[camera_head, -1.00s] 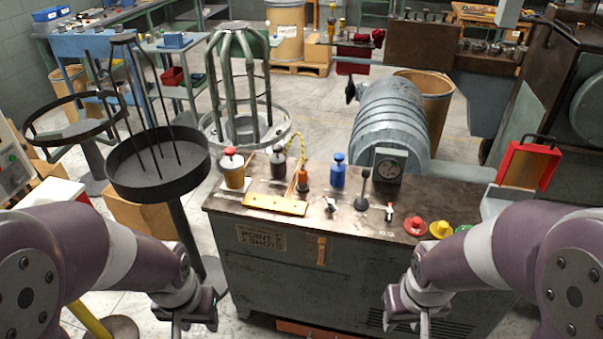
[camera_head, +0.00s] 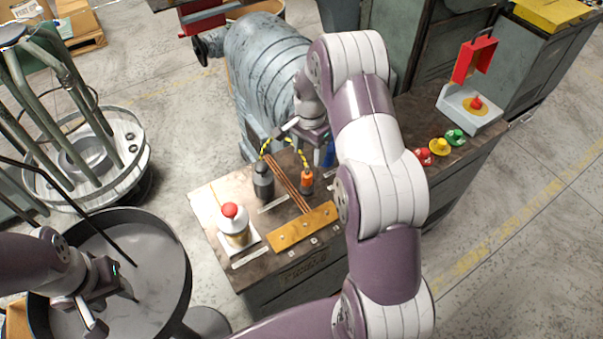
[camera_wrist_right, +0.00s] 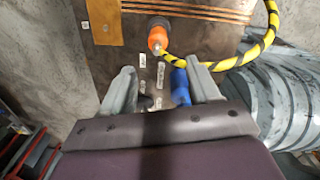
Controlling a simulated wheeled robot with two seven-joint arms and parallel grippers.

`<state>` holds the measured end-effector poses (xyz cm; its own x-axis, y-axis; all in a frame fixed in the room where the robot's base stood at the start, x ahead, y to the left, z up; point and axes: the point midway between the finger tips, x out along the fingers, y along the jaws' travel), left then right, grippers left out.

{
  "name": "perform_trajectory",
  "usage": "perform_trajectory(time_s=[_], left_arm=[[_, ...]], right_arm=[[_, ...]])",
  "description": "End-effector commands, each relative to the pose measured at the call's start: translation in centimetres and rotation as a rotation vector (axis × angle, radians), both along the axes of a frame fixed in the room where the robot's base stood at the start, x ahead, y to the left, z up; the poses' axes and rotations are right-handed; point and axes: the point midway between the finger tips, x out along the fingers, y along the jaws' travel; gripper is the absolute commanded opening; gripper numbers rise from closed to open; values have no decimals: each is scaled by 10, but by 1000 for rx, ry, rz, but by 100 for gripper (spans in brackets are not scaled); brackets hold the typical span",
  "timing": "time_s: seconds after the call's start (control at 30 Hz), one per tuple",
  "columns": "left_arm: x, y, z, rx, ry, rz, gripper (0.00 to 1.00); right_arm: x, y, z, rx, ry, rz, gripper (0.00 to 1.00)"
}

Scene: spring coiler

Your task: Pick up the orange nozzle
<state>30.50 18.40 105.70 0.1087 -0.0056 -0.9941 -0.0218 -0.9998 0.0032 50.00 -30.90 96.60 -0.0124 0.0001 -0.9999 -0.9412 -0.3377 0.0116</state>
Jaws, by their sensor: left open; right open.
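The orange nozzle (camera_head: 307,181) stands on the bench top, with a yellow-and-black striped hose beside it. It also shows in the right wrist view (camera_wrist_right: 157,38), upper middle, beyond the fingertips. My right gripper (camera_head: 290,131) is over the back of the bench, behind the nozzle in the head view. In the right wrist view its fingers (camera_wrist_right: 163,78) are spread and apart from the nozzle, with nothing gripped. My left gripper (camera_head: 106,300) is open and empty over the round black pan, well left of the bench.
A blue bottle (camera_wrist_right: 180,86) shows close to one right finger. A grey ribbed drum (camera_head: 258,70) stands behind.

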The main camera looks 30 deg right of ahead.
Motion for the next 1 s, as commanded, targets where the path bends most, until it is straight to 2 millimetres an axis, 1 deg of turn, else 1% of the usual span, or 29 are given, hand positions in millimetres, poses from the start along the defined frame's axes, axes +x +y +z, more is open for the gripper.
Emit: perform_trajectory(time_s=[0.03, 0.1, 0.2, 0.37, 0.5, 0.6, 0.7, 0.87, 0.9, 0.93, 0.97, 1.0], left_arm=[[0, 0, 5, 0, 0, 0, 43], [0, 0, 8, 0, 1, 0, 43], [0, 0, 11, 0, 1, 0, 43], [0, 0, 16, 0, 0, 0, 43], [0, 0, 30, 0, 0, 0, 43], [0, 0, 32, 0, 0, 0, 43], [0, 0, 32, 0, 0, 0, 43], [0, 0, 31, 0, 0, 0, 43], [0, 0, 31, 0, 0, 0, 43], [0, 0, 31, 0, 0, 0, 43], [0, 0, 31, 0, 0, 0, 43], [0, 0, 31, 0, 0, 0, 43]], right_arm=[[-1, -1, -10, 2, 7, -9, 61], [0, 0, -27, 1, 6, -9, 61], [0, 0, -48, 1, 3, -7, 61], [0, 1, -67, 0, 0, -5, 61], [0, 6, -90, 0, 2, -5, 61], [1, 6, -108, 0, 0, -6, 61], [2, 5, -116, -1, -3, -5, 61], [2, 6, -117, -1, -3, -5, 61], [2, 6, -117, -1, -3, -4, 55], [2, 6, -117, -1, -3, -4, 45], [2, 6, -116, -1, -3, -4, 35], [2, 6, -116, -1, -3, -4, 22]])
